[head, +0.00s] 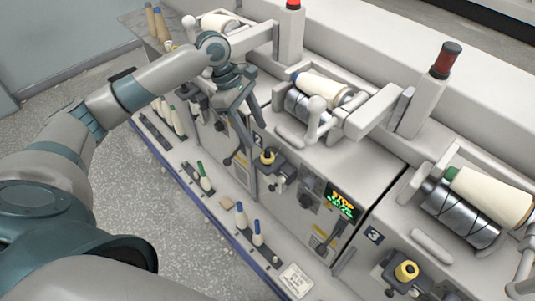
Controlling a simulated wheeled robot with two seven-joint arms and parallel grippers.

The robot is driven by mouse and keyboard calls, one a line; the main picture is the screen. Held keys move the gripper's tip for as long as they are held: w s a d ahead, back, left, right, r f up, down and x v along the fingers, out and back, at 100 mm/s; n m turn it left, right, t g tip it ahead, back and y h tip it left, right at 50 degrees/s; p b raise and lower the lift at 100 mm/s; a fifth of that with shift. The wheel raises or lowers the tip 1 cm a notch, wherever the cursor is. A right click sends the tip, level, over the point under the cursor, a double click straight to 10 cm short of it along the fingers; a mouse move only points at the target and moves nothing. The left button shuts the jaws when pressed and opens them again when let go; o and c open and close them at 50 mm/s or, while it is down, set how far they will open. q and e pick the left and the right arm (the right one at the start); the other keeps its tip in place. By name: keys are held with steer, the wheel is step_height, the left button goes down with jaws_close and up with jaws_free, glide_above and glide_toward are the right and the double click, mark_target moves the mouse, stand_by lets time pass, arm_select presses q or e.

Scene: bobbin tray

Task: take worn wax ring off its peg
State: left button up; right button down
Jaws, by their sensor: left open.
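A yellow wax ring (267,157) sits on a dark peg holder on the front of the middle winding unit. A second yellow wax ring (406,270) sits on a similar holder on the unit marked 3, at the lower right. I cannot tell from this view how worn either ring is. My left gripper (252,140) is open and points down, just up and left of the middle unit's ring. Its fingers look empty, and I cannot tell whether they touch anything. My right gripper is not in view.
Cream yarn cones (323,88) lie on dark drums along the machine top. Red lamp posts (446,60) stand behind. A lit display (341,205) is right of the middle ring. A front ledge (225,218) carries several small bobbins (258,233) and a white card (296,281).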

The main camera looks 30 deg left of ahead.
mark_target(265, 152)
arm_select(q)
steer(key=shift+x, duration=1.25)
steer(key=shift+s+d+f+p, duration=0.1)
steer(key=shift+d+f+p, duration=0.15)
steer(key=shift+p, duration=0.25)
steer(key=p+x, duration=0.1)
steer(key=x, duration=0.2)
steer(key=shift+s+d, duration=0.2)
steer(key=shift+d+f+p, duration=0.2)
steer(key=shift+f+p, duration=0.15)
steer(key=shift+f, duration=0.3)
steer(key=shift+c, duration=0.4)
steer(key=c, duration=1)
